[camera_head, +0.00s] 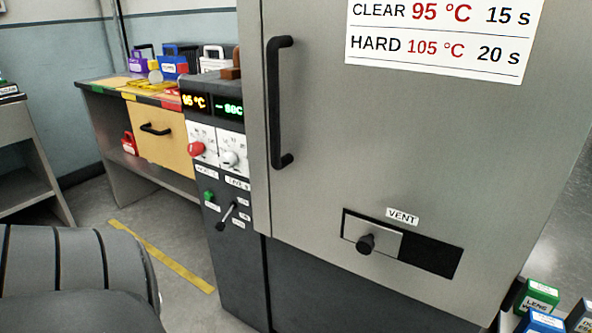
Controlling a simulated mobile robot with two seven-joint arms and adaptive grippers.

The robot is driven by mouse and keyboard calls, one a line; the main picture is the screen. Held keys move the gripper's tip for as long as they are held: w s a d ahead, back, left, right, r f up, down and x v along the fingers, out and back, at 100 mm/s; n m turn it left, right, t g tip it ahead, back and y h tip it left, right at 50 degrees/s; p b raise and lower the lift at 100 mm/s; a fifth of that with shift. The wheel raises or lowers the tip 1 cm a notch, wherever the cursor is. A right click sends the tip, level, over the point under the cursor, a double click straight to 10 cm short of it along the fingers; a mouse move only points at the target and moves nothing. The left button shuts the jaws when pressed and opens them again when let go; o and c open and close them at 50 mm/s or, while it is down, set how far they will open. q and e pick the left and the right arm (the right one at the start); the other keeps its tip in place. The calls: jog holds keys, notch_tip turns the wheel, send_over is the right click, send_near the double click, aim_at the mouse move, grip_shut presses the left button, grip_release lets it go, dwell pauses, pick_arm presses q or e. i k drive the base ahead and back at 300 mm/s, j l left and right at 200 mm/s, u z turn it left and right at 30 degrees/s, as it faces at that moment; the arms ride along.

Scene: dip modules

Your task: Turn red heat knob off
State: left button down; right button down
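The red heat knob (196,149) is on a white dial plate on the narrow dark control panel (229,180), left of the large grey cabinet door. Its exact pointer position is too small to read. Above it an orange display (195,101) appears to read 95 °C. A white knob (230,158) sits just right of the red one, under a green display (229,108). Below are a green button (208,196) and a small black lever (227,215). Neither of my grippers is in view, and nothing touches the red knob.
The grey cabinet door (350,150) has a black vertical handle (278,100) and a vent slider (366,243). A bench with a wooden drawer (160,136) and several coloured cases stands behind left. Labelled boxes (537,297) sit at lower right. Floor shows around the yellow line (165,258).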

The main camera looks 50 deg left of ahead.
aim_at(195, 149)
jog(key=u, duration=1.75)
jog(key=i+j+z, duration=0.15)
jog(key=j, duration=0.3)
jog(key=i+l, duration=0.05)
jog(key=i, duration=0.05)
